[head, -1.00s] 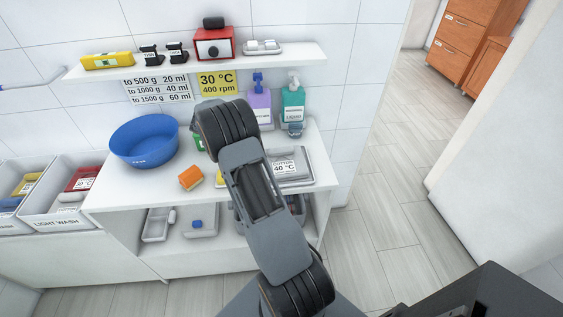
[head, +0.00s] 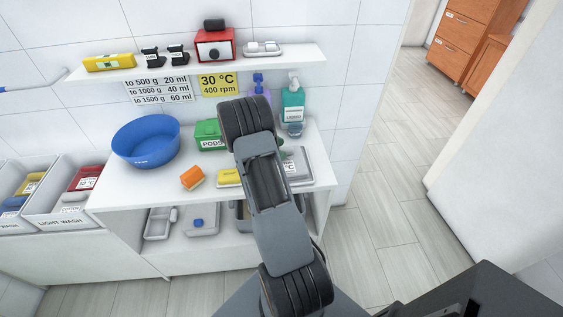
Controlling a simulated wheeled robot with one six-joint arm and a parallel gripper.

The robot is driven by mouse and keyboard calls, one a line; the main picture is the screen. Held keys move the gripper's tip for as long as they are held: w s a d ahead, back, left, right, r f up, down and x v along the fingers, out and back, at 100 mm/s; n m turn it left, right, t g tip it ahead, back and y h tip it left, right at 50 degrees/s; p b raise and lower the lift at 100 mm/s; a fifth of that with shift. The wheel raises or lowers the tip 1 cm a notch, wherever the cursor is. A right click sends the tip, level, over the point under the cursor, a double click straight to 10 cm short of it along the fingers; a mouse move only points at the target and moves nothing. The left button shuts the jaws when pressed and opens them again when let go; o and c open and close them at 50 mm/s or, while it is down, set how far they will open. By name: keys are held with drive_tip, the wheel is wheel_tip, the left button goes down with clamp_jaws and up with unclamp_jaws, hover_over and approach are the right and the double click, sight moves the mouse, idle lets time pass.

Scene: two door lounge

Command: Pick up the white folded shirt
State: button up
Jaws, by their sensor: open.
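A pale grey-white folded item with a white label reading "40 °C" (head: 300,160) lies on a grey tray (head: 306,181) at the right end of the white counter. It looks like the folded shirt, but my arm covers its left part. Another pale item (head: 72,210) lies in the right-hand light wash bin, too small to identify. My arm rises from the bottom of the head view and crosses in front of the counter. My gripper is not visible; the arm hides what is behind it.
On the counter (head: 135,192) stand a blue basin (head: 146,142), a green pods box (head: 209,135), an orange block (head: 192,178), a yellow item (head: 229,177) and a teal bottle (head: 293,105). A shelf (head: 130,72) hangs above. Floor at right (head: 385,220) is clear.

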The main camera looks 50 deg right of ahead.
drive_tip(key=c, duration=1.1)
drive_tip(key=shift+c, duration=0.2)
